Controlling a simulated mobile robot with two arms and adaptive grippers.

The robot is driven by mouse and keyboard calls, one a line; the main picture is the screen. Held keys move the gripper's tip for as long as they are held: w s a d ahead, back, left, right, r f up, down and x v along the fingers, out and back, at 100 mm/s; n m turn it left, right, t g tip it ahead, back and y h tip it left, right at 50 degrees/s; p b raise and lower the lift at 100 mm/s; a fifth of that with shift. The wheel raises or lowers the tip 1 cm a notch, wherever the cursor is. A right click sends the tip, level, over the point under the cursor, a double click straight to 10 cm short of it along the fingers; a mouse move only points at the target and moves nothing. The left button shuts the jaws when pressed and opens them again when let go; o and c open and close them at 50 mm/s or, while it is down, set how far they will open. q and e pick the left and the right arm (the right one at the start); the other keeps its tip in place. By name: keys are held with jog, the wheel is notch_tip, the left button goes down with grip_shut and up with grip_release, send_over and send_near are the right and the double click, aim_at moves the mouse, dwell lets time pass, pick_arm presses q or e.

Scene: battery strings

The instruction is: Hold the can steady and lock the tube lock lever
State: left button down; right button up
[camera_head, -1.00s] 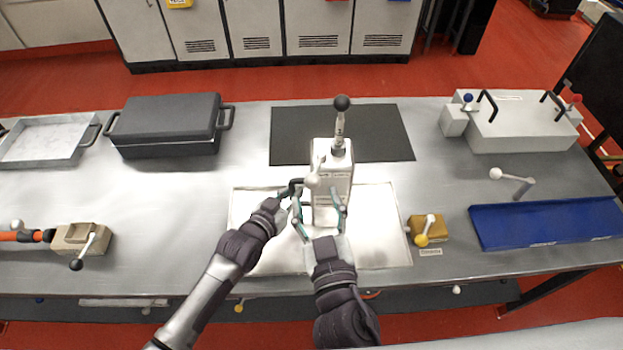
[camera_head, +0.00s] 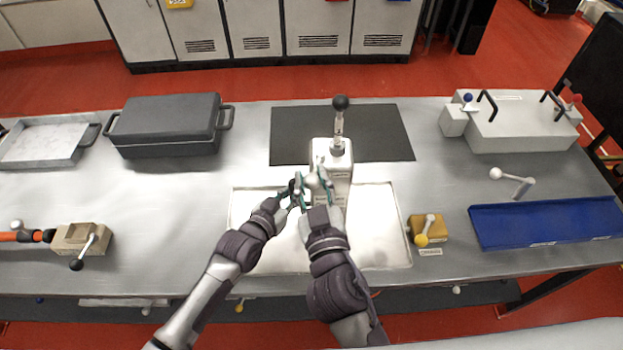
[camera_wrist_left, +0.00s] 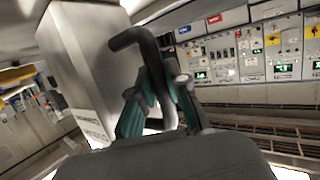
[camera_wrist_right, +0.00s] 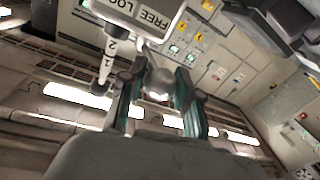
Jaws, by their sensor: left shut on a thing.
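The can (camera_head: 342,182) is a pale upright box on the tray in the middle of the bench. A rod with a black knob (camera_head: 340,102) rises from its top. My left gripper (camera_head: 294,191) is shut on the can's dark side handle (camera_wrist_left: 128,40). The tube lock lever's pale ball knob (camera_wrist_right: 160,82) sits between the fingers of my right gripper (camera_wrist_right: 160,95), with the fingers apart on either side. My right gripper (camera_head: 317,186) hides the can's lower front. A label reading "FREE LOC" (camera_wrist_right: 140,12) shows beside the lever, partly cut off.
A shallow metal tray (camera_head: 380,257) lies under the can. A yellow-knobbed block (camera_head: 428,228) and a blue tray (camera_head: 545,222) are at right. A dark case (camera_head: 168,124) is at back left. A dark mat (camera_head: 385,135) lies behind the can.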

pick_arm(q)
jog(key=shift+s+d+f, duration=0.1)
jog(key=shift+s+f, duration=0.2)
jog(key=shift+f, duration=0.2)
pick_arm(e)
jog(key=shift+a, duration=0.1)
grip_shut()
jog(key=shift+s+f+n+y, duration=0.1)
jog(key=shift+n+y, duration=0.2)
jog(key=shift+y, duration=0.2)
jog(key=d+n+g+y, duration=0.2)
jog(key=n+g+y, duration=0.1)
jog(key=y, duration=0.1)
jog(key=w+d+n+g+y, duration=0.1)
jog(key=d+n+g+y, duration=0.1)
jog(key=n+g+y, duration=0.1)
jog(key=d+n+g+y, duration=0.2)
jog(key=n+g+y, duration=0.1)
jog(key=n+y, duration=0.1)
jog(key=shift+w+d+n+g+y, duration=0.2)
jog(key=shift+n+g+y, duration=0.1)
jog(key=shift+y, duration=0.6)
pick_arm(q)
jog(key=shift+r, duration=0.1)
pick_arm(e)
jog(key=shift+w+d+n+g+y, duration=0.1)
jog(key=shift+d+n+g+y, duration=0.15)
jog(key=shift+n+g+y, duration=0.55)
jog(key=shift+g+h, duration=0.4)
